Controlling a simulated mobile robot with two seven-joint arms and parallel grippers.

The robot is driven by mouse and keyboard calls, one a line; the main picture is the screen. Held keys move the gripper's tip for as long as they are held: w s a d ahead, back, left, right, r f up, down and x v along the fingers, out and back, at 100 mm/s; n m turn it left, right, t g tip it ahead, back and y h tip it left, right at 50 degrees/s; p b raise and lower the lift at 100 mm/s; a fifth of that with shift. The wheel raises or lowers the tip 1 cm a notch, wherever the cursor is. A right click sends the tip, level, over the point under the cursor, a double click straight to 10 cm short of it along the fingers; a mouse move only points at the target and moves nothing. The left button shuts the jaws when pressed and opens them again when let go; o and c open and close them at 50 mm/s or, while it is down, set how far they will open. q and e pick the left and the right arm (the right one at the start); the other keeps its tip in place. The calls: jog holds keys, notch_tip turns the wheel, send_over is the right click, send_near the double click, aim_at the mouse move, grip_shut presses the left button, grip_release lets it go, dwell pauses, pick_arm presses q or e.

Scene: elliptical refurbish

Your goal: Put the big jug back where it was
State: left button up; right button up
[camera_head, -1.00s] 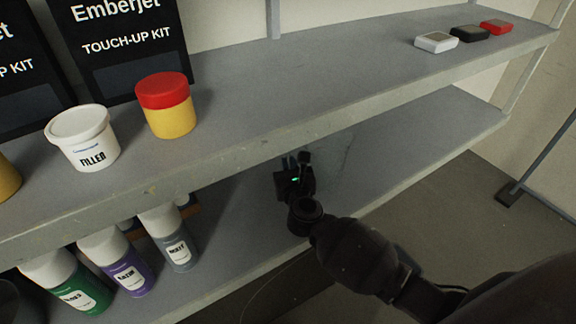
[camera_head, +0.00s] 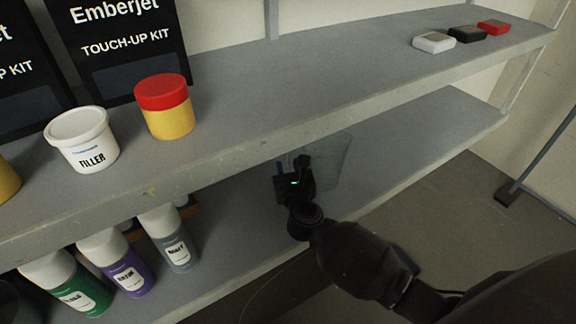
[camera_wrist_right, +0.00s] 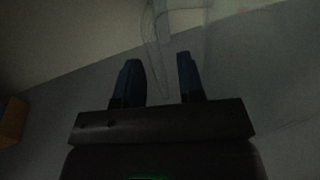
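The big jug (camera_head: 331,158) is clear and see-through, so its outline is faint. It stands on the lower shelf, just beyond my right gripper (camera_head: 294,160). In the right wrist view the jug's body (camera_wrist_right: 235,75) is at the right, and its thin handle (camera_wrist_right: 158,48) hangs down at the top middle. The two dark fingers of my right gripper (camera_wrist_right: 160,75) are apart, with the handle's lower end between them. I see a gap beside the handle and no clear grip on it. My left gripper is not in view.
Spray cans (camera_head: 124,263) stand left of my right arm on the lower shelf (camera_head: 400,150). The upper shelf (camera_head: 300,85) overhangs and holds a filler tub (camera_head: 82,140), a red-lidded jar (camera_head: 166,107) and small boxes (camera_head: 464,33). The lower shelf's right part is clear.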

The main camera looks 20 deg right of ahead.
jog(key=v, duration=1.1)
jog(key=shift+w, duration=0.1)
jog(key=shift+s+r+n, duration=0.15)
jog(key=shift+s+n, duration=0.3)
jog(key=shift+n, duration=0.45)
jog(key=s+n+y, duration=0.1)
jog(key=n, duration=0.3)
jog(key=s+n+t+y, duration=0.1)
jog(key=s+n, duration=0.1)
jog(key=n, duration=0.2)
jog(key=s+n+y, duration=0.1)
jog(key=n+y, duration=0.1)
jog(key=n, duration=0.3)
jog(key=shift+s+a+f+t, duration=0.25)
jog(key=shift+s+a+t, duration=0.1)
jog(key=shift+t, duration=0.05)
jog(key=s+d+f+n+g, duration=0.3)
jog(key=s+f+n, duration=0.3)
jog(key=n, duration=0.6)
jog(key=s+d+f+n+g, duration=0.3)
jog(key=s+f+n+g, duration=0.2)
jog(key=n, duration=0.7)
jog(key=s+f, duration=0.2)
jog(key=s, duration=0.1)
jog(key=shift+s, duration=0.35)
jog(key=shift+s+d+r+p, duration=0.15)
jog(key=shift+r+p, duration=0.1)
jog(key=shift+p, duration=0.3)
